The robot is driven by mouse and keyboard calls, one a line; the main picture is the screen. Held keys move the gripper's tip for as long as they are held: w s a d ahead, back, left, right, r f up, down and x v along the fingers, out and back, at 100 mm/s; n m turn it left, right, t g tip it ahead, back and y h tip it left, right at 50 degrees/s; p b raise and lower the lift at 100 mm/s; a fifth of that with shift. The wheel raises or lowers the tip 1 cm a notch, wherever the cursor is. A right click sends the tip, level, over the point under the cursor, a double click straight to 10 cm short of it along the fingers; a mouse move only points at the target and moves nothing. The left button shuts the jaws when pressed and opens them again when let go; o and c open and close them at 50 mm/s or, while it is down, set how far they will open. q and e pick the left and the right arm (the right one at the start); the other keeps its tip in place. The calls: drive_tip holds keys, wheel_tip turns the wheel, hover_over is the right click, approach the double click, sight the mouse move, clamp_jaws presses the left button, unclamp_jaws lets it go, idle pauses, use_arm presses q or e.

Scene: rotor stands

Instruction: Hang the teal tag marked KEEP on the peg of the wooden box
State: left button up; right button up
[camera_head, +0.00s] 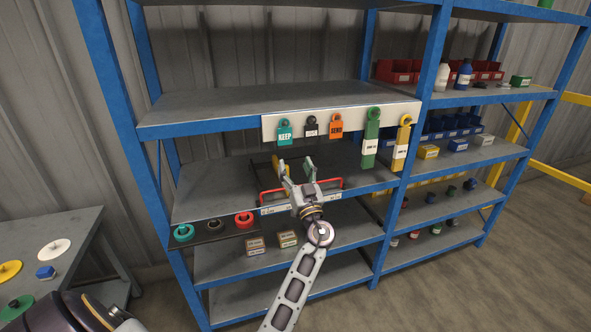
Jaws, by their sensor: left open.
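The teal tag marked KEEP (285,132) hangs at the left end of a white rail (385,117) on the front of a shelf. My left gripper (295,167) is open below and slightly right of the tag, apart from it, with its fingers pointing up toward the shelf. Nothing shows between its fingers. I cannot make out a wooden box with a peg. Two small tan boxes with labels, one (255,246) and another (288,239), stand on a lower shelf, and no peg shows on them.
A red-handled thing (270,198) is behind my gripper. Blue shelf posts (425,90) flank the bay. A grey table (75,235) stands left.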

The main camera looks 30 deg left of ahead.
sight(285, 140)
use_arm(q)
drive_tip(key=shift+n, duration=0.3)
use_arm(e)
drive_tip(key=shift+d, duration=0.2)
use_arm(q)
drive_tip(key=p+x, duration=0.3)
drive_tip(key=x, duration=0.3)
drive_tip(key=shift+w+a+r, duration=0.1)
drive_tip(key=shift+w+a, duration=0.05)
drive_tip(key=shift+b+x, duration=0.35)
drive_tip(key=shift+x, duration=0.8)
drive_tip(key=shift+w+a+r, duration=0.15)
drive_tip(key=shift+w+a, duration=0.15)
drive_tip(key=shift+w, duration=0.05)
drive_tip(key=shift+a+r, duration=0.1)
drive_tip(key=shift+r, duration=0.05)
use_arm(e)
drive_tip(key=shift+s+a+r, duration=0.1)
drive_tip(key=shift+a+r, duration=0.1)
drive_tip(key=shift+r, duration=0.25)
drive_tip(key=shift+s+a+r, duration=0.1)
drive_tip(key=shift+a+r, duration=0.1)
drive_tip(key=shift+r, duration=0.25)
drive_tip(key=shift+a, duration=0.1)
